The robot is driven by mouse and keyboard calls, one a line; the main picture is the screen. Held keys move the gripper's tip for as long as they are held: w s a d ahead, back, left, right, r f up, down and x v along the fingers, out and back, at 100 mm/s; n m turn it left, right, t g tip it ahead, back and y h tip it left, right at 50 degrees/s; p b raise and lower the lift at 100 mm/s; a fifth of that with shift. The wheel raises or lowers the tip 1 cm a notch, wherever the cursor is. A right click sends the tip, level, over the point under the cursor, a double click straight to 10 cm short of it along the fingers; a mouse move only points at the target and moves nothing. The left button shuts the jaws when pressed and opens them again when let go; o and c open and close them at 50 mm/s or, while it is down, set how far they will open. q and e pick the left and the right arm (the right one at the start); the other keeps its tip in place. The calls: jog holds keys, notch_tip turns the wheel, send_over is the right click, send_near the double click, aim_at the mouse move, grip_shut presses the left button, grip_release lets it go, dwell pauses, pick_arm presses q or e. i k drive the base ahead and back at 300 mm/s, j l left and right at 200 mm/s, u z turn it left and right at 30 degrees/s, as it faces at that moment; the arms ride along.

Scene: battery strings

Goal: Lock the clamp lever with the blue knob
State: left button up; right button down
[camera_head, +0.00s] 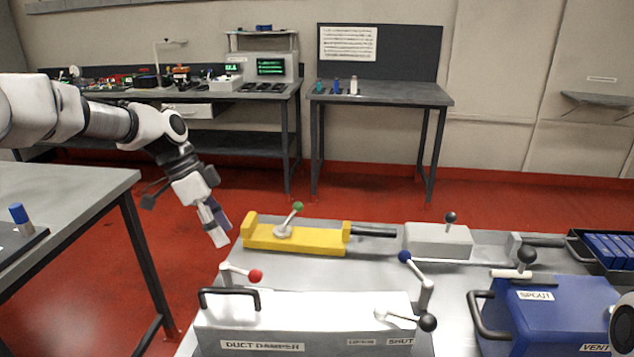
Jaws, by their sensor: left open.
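The clamp lever's blue knob (405,257) is at the tip of a grey lever arm (416,267). The arm slants up and left from a post at the right rear of the grey duct damper box (300,325). Whether the clamp is locked cannot be told from this view. My left gripper (217,224) is open and empty, pointing down. It is left of the yellow clamp fixture and well to the left of the blue knob, apart from it.
A red knob (256,276), a black knob (428,322) and a green knob (298,207) on the yellow fixture (300,240) stand nearby. A blue box (550,310) with a black-knobbed lever is at right. A grey table (60,200) is at left; workbenches stand behind.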

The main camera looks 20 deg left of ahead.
aim_at(405, 256)
jog(key=j, duration=0.75)
jog(key=k+j, duration=0.1)
jog(key=j, duration=0.65)
